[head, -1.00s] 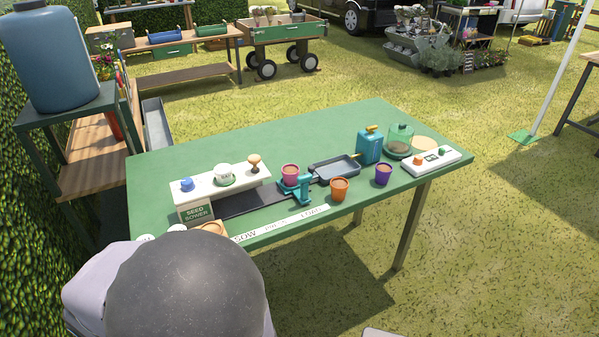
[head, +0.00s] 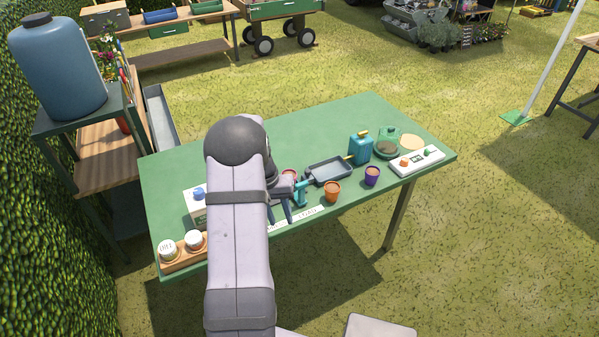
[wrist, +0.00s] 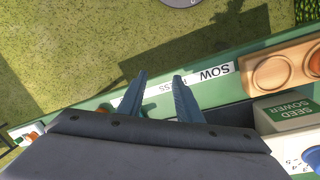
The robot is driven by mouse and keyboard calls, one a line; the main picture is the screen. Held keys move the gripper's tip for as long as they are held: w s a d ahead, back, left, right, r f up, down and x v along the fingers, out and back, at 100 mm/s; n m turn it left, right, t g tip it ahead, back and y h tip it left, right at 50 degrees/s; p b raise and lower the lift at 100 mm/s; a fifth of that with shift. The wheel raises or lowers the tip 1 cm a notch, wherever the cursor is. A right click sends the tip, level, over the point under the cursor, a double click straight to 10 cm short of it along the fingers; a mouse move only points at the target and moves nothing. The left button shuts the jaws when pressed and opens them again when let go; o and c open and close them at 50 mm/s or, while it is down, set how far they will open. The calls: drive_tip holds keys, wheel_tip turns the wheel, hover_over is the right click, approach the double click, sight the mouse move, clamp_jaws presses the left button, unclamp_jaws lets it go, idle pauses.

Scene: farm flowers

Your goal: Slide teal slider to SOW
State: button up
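The teal slider (head: 300,193) stands on the dark track by the LOAD end of the white label strip (head: 308,213) in the head view. A pink pot (head: 290,175) sits at it, partly hidden by my arm. My gripper (head: 290,212) is just left of the slider, low over the front of the table. In the wrist view my gripper (wrist: 156,80) has its two fingers apart with no object clearly held. The SOW mark (wrist: 213,74) lies right of the fingers. A little teal shows behind them, partly hidden.
An orange pot (head: 332,191) and a purple pot (head: 372,176) stand right of the slider. A grey tray (head: 331,172) lies behind. A wooden holder (wrist: 262,75) with round wells is near SOW.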

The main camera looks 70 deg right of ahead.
sight(301, 183)
drive_tip(key=d+r+m+g+h, duration=0.1)
drive_tip(key=d+r+m+h, duration=0.2)
drive_tip(key=d+r+m, duration=0.6)
drive_tip(key=d+m, duration=0.2)
drive_tip(key=shift+r+m, duration=0.25)
drive_tip(key=shift+m, duration=0.15)
drive_tip(key=shift+d+f, duration=0.1)
drive_tip(key=shift+d, duration=0.05)
drive_tip(key=shift+p+x, duration=1.4)
drive_tip(key=shift+x, duration=2.15)
clamp_jaws()
